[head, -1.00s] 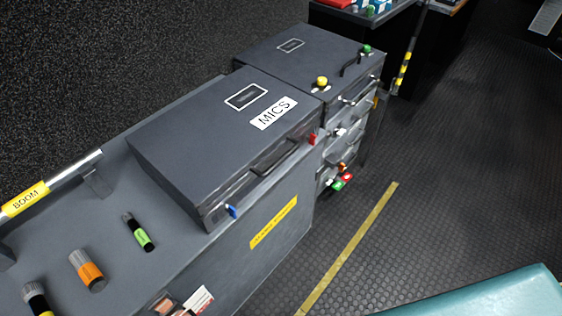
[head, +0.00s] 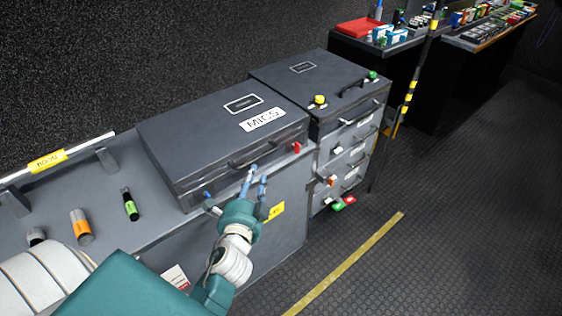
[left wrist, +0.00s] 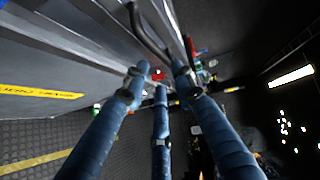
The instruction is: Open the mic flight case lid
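The mic flight case (head: 165,165) is dark grey and sits on a grey cabinet. Its lid (head: 195,120), with a white MICS label (head: 262,120), is closed. A dark bar handle (head: 252,154) is on its front, between a blue latch (head: 207,198) and a red latch (head: 297,147). My left gripper (head: 258,178) is just in front of and below the handle, with its blue-grey fingers spread. In the left wrist view the fingers (left wrist: 160,85) are apart with nothing clearly between them, and the handle (left wrist: 148,35) is just beyond them. My right gripper is out of view.
A boom pole (head: 48,160) and several capped cylinders, one of them orange (head: 80,228), lie on the cabinet left of the case. A drawer case (head: 320,85) stands directly right of it. The floor (head: 440,210) at right is clear.

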